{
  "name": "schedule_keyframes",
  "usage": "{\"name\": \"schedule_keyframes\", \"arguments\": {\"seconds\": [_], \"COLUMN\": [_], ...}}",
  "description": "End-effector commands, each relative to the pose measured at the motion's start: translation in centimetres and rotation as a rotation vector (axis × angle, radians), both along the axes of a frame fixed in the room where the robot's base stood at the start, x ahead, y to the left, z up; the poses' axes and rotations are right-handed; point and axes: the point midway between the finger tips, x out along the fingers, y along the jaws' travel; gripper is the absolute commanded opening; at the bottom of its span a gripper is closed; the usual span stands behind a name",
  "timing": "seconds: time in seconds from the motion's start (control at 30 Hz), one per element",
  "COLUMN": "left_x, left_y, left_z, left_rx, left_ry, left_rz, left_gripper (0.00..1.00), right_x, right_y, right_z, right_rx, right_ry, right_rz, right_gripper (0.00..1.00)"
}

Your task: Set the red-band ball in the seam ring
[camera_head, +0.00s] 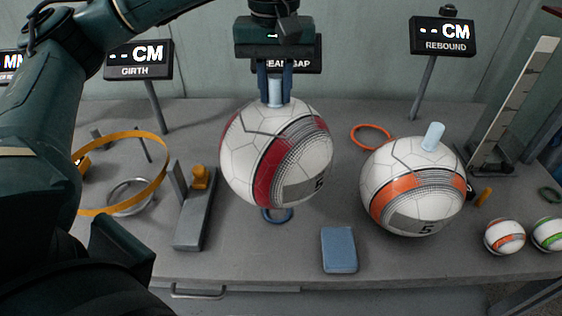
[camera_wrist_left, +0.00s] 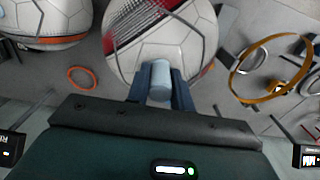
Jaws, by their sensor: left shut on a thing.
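The red-band ball (camera_head: 270,165), white with a dark red band and grey patch, hangs under my left gripper (camera_head: 275,93). The gripper is shut on the pale blue peg (camera_head: 276,91) on top of the ball; the peg also shows between the fingers in the left wrist view (camera_wrist_left: 160,80). A blue ring (camera_head: 278,215) lies on the bench just below the ball in the picture, partly hidden by it; I take it for the seam ring. The ball appears raised above the bench. The seam gap sign (camera_head: 308,62) is partly hidden behind the gripper. My right gripper is not in view.
An orange-band ball (camera_head: 412,187) with its own peg stands to the right, near an orange ring (camera_head: 371,137). A blue block (camera_head: 339,249) lies in front. A yellow hoop (camera_head: 160,180), silver ring (camera_head: 127,208) and grey stand (camera_head: 192,222) are left. Two small balls are far right.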

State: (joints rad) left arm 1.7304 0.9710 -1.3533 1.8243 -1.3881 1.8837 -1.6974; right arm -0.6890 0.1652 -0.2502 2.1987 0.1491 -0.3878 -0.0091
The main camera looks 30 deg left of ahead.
Motion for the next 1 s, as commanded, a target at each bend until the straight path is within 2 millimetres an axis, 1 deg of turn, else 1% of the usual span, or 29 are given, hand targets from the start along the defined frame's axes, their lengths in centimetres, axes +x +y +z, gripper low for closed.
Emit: {"name": "schedule_keyframes", "arguments": {"seconds": [0.03, 0.13, 0.37, 0.5, 0.6, 0.83, 1.0], "left_x": [-0.1, 0.0, 0.0, 0.0, 0.0, 0.0, 0.0], "left_y": [0.1, 0.0, 0.0, 0.0, 0.0, 0.0, 0.0], "left_z": [-1.0, -2.6, -4.5, -6.4, -7.5, -7.6, -8.2], "left_rx": [0.001, 0.000, 0.001, -0.001, -0.001, -0.002, -0.001], "left_ry": [0.003, 0.000, -0.001, 0.001, -0.003, -0.003, -0.002], "left_rz": [0.001, 0.000, 0.000, 0.000, 0.000, 0.000, 0.000], "left_gripper": [0.00, 0.00, 0.00, 0.00, 0.00, 0.00, 0.00], "right_x": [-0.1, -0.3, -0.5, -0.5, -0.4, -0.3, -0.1], "right_y": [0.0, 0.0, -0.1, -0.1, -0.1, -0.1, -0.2], "right_z": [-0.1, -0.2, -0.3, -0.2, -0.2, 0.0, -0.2], "right_rx": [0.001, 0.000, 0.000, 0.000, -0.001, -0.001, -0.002], "right_ry": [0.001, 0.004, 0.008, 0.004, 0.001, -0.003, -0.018], "right_rz": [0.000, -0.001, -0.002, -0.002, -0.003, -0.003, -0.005], "right_gripper": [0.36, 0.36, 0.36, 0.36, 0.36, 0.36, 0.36]}}
